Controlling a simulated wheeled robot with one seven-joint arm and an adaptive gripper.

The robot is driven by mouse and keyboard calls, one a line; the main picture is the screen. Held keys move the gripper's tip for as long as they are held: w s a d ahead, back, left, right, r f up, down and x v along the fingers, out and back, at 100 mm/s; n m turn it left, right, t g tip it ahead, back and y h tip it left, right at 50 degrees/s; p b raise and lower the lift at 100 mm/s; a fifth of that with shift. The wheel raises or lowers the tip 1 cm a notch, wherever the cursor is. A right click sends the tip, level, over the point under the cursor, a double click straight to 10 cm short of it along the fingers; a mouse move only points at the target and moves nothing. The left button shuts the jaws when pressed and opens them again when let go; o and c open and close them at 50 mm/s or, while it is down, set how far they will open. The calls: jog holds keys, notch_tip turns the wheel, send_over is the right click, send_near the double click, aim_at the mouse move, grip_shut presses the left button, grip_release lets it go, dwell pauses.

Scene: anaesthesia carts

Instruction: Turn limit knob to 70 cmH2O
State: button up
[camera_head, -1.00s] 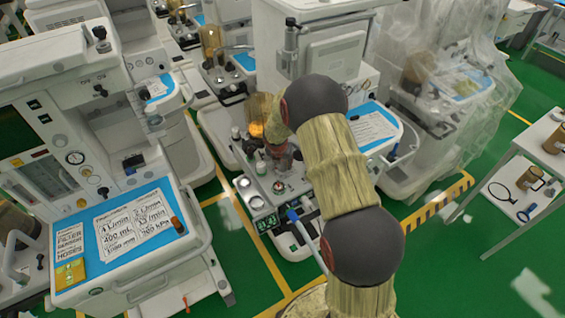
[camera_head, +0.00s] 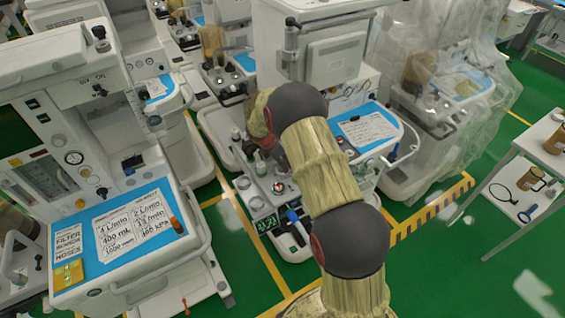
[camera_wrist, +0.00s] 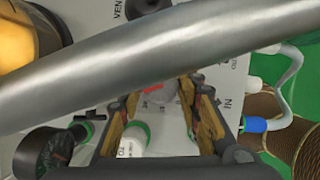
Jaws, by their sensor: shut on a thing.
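A thick grey metal tube crosses the view in front and hides the panel above the knob. The scale around the knob is mostly hidden, so I cannot read its setting.
In the wrist view a dark round gauge (camera_wrist: 42,152) and a white green-ringed fitting (camera_wrist: 132,140) stand close at the left. A corrugated brown hose (camera_wrist: 285,125) and a blue connector (camera_wrist: 255,124) lie at the right. Another anaesthesia cart (camera_head: 200,245) stands at the left in the head view.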

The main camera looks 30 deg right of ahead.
jog(key=shift+m, duration=0.6)
jog(key=shift+m+g, duration=0.3)
jog(key=o, duration=1.1)
jog(key=shift+o, duration=0.3)
jog(key=v, duration=1.2)
jog(key=shift+w, duration=0.1)
